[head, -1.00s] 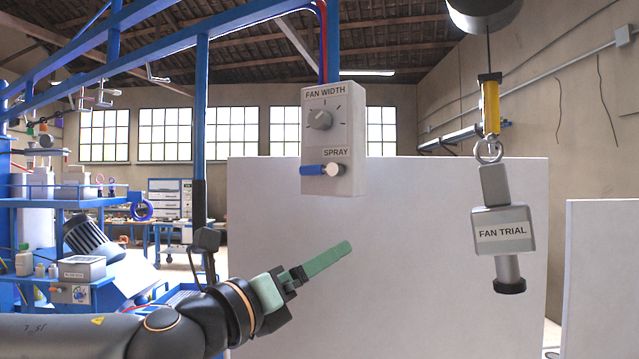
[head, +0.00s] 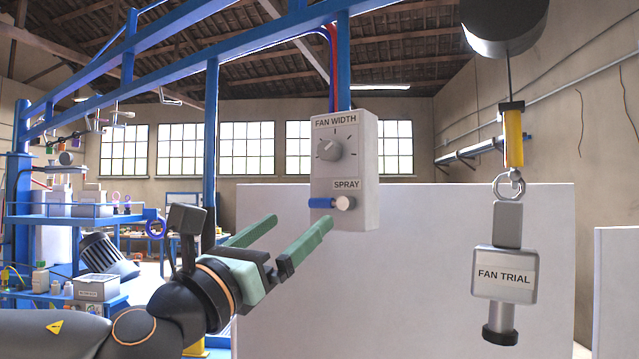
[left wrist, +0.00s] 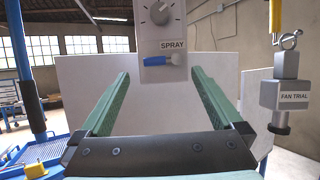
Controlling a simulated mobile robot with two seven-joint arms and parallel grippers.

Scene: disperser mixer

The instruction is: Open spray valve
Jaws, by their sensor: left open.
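The spray valve (head: 331,203) is a small lever with a blue handle and a silver round hub, under the SPRAY label on a grey control box (head: 362,172). The blue handle points left, lying level. In the left wrist view the valve (left wrist: 157,60) shows ahead, above and between the fingers. My left gripper (head: 291,225) is open and empty, its two green fingers pointing toward the box from below left. In the left wrist view the left gripper (left wrist: 158,95) has its fingers wide apart. No contact with the lever shows. My right gripper is not in view.
A FAN WIDTH knob (head: 329,148) sits above the valve on the box. A FAN TRIAL device (head: 504,274) hangs at the right. A large white panel (head: 420,270) stands behind the box.

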